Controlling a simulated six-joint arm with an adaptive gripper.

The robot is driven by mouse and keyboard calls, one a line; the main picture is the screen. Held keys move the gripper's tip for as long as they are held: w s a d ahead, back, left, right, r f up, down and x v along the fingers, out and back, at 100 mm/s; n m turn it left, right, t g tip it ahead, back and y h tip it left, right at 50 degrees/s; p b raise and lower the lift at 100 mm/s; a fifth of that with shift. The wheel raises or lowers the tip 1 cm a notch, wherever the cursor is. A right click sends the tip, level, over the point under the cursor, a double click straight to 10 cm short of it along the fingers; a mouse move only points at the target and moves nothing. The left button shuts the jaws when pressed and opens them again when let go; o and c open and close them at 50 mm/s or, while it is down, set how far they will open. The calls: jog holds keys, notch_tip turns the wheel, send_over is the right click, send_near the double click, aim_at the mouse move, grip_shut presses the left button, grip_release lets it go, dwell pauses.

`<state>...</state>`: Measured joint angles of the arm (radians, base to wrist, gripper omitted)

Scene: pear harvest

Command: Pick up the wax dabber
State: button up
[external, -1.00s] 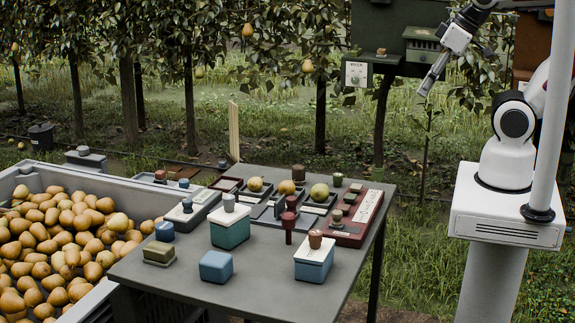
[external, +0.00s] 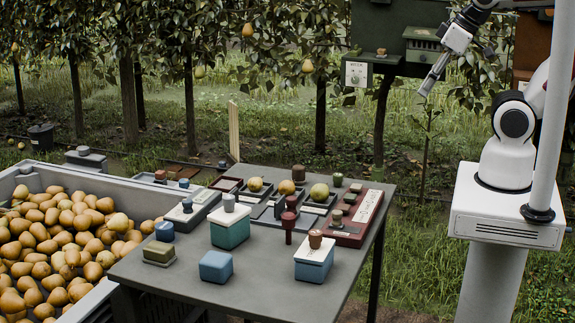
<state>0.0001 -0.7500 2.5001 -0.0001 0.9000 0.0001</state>
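A dark red upright piece with a knob-like top (external: 289,226) stands on the grey table (external: 190,280), right of the green box; it looks most like the wax dabber, but I cannot be sure. A blue box with a white lid (external: 314,262) stands in front of it and bears a brown knob-like piece (external: 315,239). My gripper (external: 428,88) hangs in the air at the upper right, tilted down and left, well above and behind the table. It touches nothing. Its fingers are seen too small and edge-on to tell whether they are open.
A green box with a white lid (external: 230,233), a blue block (external: 216,266) and an olive block (external: 159,252) share the table. Pears sit in trays (external: 318,208) along its back, beside a red case (external: 347,238). A pear bin (external: 120,181) stands left. Green hive-like boxes (external: 380,25) are near my gripper.

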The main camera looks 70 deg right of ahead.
jog(key=shift+o, duration=0.3)
jog(key=shift+o, duration=1.3)
jog(key=w+d+f+n+t+h, duration=0.1)
jog(key=w+d+f, duration=0.3)
jog(key=w, duration=0.5)
jog(key=w+d+f+t, duration=0.1)
jog(key=w+d+f, duration=0.2)
jog(key=w+d, duration=0.5)
jog(key=w+d+f+n+t+h, duration=0.1)
jog(key=w+d+f+t, duration=0.15)
jog(key=w, duration=0.85)
jog(key=w+d+f+n+y, duration=0.1)
jog(key=w+d+f, duration=0.15)
jog(key=f, duration=0.35)
jog(key=w+d+f+y, duration=0.1)
jog(key=w+f, duration=0.2)
jog(key=f, duration=0.2)
jog(key=t+y, duration=0.2)
jog(key=t, duration=0.1)
send_near(299, 175)
jog(key=w+d, duration=0.2)
jog(key=w, duration=0.1)
jog(key=shift+w+d+r, duration=0.1)
jog(key=shift+d+r, duration=0.05)
jog(key=shift+d, duration=0.1)
jog(key=shift+s+a+f+y, duration=0.15)
jog(key=shift+s+f+y, duration=0.15)
jog(key=shift+f+y, duration=0.25)
